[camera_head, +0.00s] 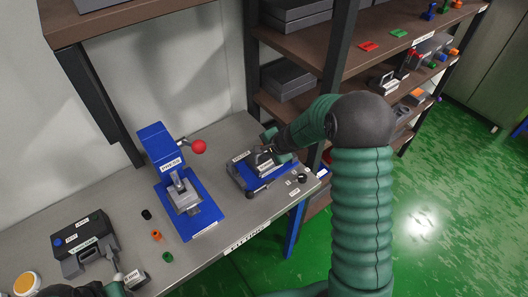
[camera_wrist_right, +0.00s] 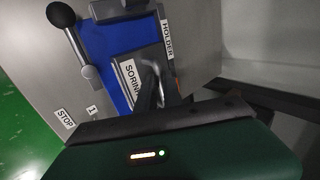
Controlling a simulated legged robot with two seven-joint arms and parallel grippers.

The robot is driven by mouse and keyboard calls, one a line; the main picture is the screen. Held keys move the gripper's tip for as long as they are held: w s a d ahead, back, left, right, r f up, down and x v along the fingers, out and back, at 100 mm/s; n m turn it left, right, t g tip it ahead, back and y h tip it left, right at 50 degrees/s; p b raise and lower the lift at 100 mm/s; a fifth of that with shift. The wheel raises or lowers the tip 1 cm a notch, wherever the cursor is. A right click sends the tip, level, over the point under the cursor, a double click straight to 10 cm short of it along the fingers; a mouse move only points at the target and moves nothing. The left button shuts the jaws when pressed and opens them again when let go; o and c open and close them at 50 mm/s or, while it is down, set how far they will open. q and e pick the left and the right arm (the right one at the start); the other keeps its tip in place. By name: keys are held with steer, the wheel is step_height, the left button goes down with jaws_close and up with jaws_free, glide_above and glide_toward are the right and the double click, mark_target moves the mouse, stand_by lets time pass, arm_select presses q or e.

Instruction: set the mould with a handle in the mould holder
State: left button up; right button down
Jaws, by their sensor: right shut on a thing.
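The mould with a handle (camera_head: 264,161) is a grey block in the blue-based mould holder (camera_head: 244,180), at the right end of the bench. In the right wrist view the mould (camera_wrist_right: 130,72) has a label partly reading "SORIN" and lies against the blue holder (camera_wrist_right: 108,42), beside its "HOLDER" label. My right gripper (camera_head: 266,150) is shut on the mould's handle; its fingers (camera_wrist_right: 162,90) hide part of the handle. Whether the mould is fully seated I cannot tell. My left gripper (camera_head: 112,288) is only partly in view at the bottom left edge, its fingers unclear.
A blue press (camera_head: 160,150) with a red ball lever stands left of the holder. A dark grey test unit (camera_head: 85,240) and small coloured pieces lie further left. Shelves (camera_head: 300,40) with boxes stand behind. A lever with a black knob (camera_wrist_right: 60,15) is beside the holder.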

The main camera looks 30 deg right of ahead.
steer(key=c, duration=1.4)
jaws_free()
steer(key=shift+c, duration=0.2)
steer(key=shift+o, duration=0.2)
steer(key=shift+s+a+f, duration=0.1)
steer(key=shift+f, duration=0.05)
steer(key=a+p+v, duration=0.1)
steer(key=p+v, duration=0.2)
steer(key=v, duration=1.3)
steer(key=s+a+f+n+g, duration=0.2)
steer(key=s+a+f+n, duration=0.1)
steer(key=s+a+n, duration=0.3)
steer(key=s+a+f+n+g, duration=0.2)
steer(key=s+a+n, duration=0.5)
steer(key=n, duration=0.4)
steer(key=shift+s+a+f+h, duration=0.15)
steer(key=shift+a+f+h, duration=0.15)
steer(key=shift+a+f, duration=0.5)
